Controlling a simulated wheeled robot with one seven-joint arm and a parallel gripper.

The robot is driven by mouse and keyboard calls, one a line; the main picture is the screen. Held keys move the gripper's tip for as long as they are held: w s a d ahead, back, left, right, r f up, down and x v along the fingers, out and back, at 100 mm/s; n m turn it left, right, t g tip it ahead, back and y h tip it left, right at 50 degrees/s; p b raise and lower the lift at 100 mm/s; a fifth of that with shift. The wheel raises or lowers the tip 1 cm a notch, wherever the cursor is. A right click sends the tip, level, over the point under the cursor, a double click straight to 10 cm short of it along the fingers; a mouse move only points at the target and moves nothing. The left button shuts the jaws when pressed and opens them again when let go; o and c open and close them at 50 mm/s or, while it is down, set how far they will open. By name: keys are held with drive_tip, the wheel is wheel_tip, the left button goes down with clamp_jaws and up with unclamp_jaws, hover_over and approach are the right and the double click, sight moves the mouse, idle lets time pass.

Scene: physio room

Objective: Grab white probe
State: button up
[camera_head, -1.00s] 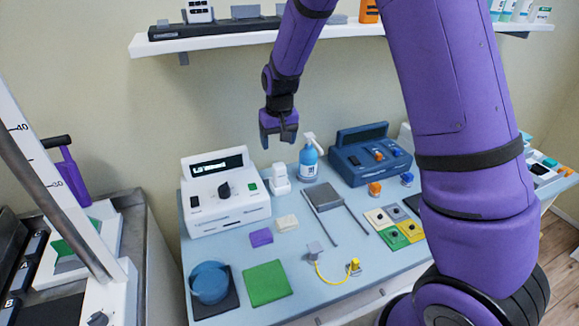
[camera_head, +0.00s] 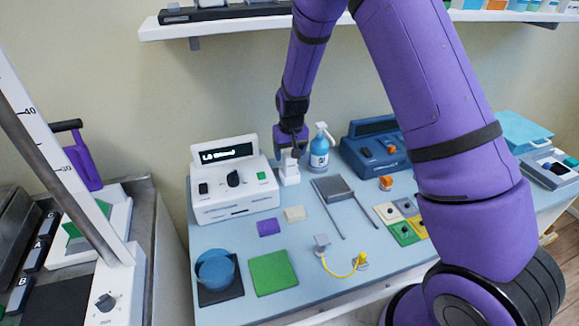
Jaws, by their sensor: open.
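The white probe (camera_head: 289,173) stands upright on the blue-grey table, just right of the white console and left of the blue spray bottle. My gripper (camera_head: 290,148) is open and points down at the probe's top. Its fingers overlap the upper part of the probe in this view. I cannot tell whether they touch it or are on both sides of it.
A blue console (camera_head: 375,148) is behind to the right. A grey plate with two rods (camera_head: 333,189) lies in front. The wall shelf (camera_head: 220,27) is above.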

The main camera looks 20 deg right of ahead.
wheel_tip(320, 180, down, 3)
drive_tip(key=shift+w+r, duration=0.1)
drive_tip(key=shift+w, duration=0.05)
drive_tip(key=c, duration=1)
drive_tip(key=shift+c, duration=0.5)
drive_tip(key=shift+r, duration=0.15)
